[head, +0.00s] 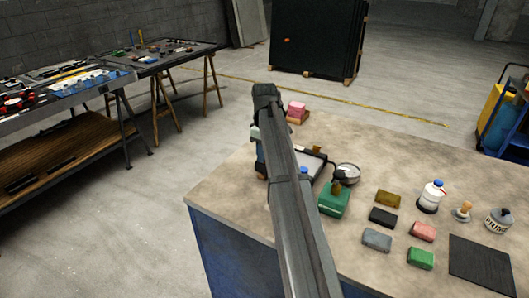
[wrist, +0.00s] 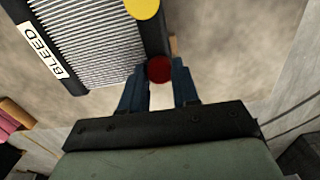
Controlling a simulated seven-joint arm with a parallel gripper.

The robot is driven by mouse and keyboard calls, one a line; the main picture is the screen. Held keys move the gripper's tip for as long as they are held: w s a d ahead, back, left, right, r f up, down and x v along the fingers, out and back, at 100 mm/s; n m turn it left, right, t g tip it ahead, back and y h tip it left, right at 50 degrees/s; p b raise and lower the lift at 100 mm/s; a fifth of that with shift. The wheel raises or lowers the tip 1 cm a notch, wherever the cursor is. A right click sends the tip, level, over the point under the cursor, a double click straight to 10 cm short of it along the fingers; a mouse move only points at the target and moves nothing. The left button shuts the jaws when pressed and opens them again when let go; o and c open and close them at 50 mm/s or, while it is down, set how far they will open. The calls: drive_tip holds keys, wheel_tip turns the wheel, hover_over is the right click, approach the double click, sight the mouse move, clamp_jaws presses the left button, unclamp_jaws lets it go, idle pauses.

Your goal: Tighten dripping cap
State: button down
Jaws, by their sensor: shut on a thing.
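In the wrist view, a dark red round cap (wrist: 159,69) sits between the blue fingers of my gripper (wrist: 159,80), at the edge of a radiator (wrist: 75,85). The fingers are shut on the cap's sides. The radiator has a ribbed silver core, a black frame and a white "BLEED" label (wrist: 42,52). A yellow round cap (wrist: 142,8) is at the frame's upper part. No drip is visible. In the head view my gripper (head: 261,166) is at the bench's left edge, and my arm hides the red cap and much of the radiator (head: 314,163).
On the bench (head: 235,190) stand a green can (head: 334,200), a grey round dish-like item (head: 347,172), a white bottle (head: 431,198), a "PRIME" tin (head: 499,221) and several coloured blocks. A dark mat (head: 481,262) lies at right.

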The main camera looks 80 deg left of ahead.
drive_tip(key=shift+m, duration=1.3)
drive_tip(key=c, duration=0.8)
unclamp_jaws()
drive_tip(key=shift+r, duration=0.15)
wheel_tip(320, 180, up, 14)
drive_tip(key=shift+f, duration=0.2)
